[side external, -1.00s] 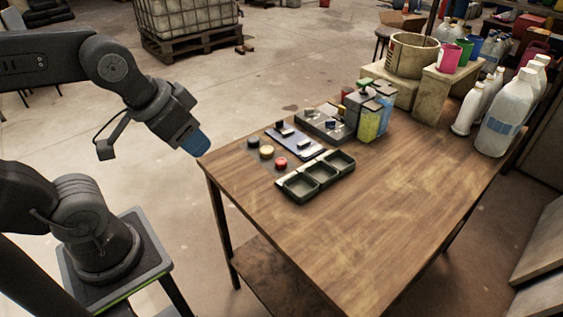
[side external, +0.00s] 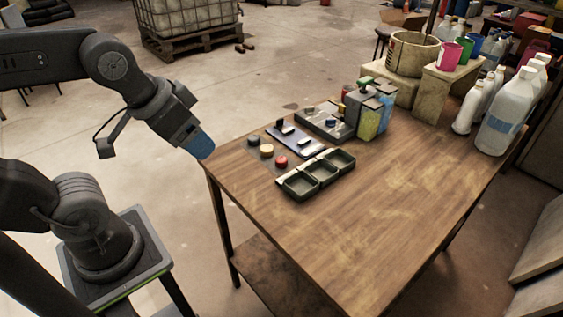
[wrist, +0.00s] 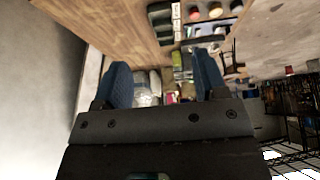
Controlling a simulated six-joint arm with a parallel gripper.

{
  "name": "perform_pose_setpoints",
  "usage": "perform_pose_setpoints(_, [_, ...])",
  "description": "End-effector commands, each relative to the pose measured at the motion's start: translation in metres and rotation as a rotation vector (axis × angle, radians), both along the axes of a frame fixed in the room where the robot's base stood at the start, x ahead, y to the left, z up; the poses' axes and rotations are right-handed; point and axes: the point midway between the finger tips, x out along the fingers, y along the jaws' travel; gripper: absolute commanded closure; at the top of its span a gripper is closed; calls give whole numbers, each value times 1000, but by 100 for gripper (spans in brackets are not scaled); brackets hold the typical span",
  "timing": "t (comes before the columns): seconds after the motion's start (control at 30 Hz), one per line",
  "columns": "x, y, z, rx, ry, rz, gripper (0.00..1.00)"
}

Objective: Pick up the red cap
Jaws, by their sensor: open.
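In the wrist view the red cap (wrist: 194,13) is near the top edge, well beyond my fingertips. My gripper (side external: 203,148) has blue fingers and hangs near the table's left corner, to the left of the caps and apart from them. In the wrist view my gripper (wrist: 163,78) is open, with nothing between its fingers.
The dark three-compartment tray (side external: 318,176) looks empty. A flat panel (side external: 300,142), a grey tray (side external: 324,124) and several coloured containers (side external: 370,115) stand behind the caps. White bottles (side external: 506,112) are at the far right. The table's front and middle are clear.

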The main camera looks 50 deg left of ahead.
Motion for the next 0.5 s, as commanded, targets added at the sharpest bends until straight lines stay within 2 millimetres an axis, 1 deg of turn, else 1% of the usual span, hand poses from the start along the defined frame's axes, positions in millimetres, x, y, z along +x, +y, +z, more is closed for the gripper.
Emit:
perform_pose_setpoints(0.07, [3,1,1,-7,6,15,34])
perform_pose_setpoints(0.13, [11,2,4,-22,22,51,34])
perform_pose_setpoints(0.23, [33,6,9,-64,64,152,34])
perform_pose_setpoints(0.37, [76,15,11,-136,135,348,34])
perform_pose_setpoints(0.5, [126,27,3,-206,207,571,34])
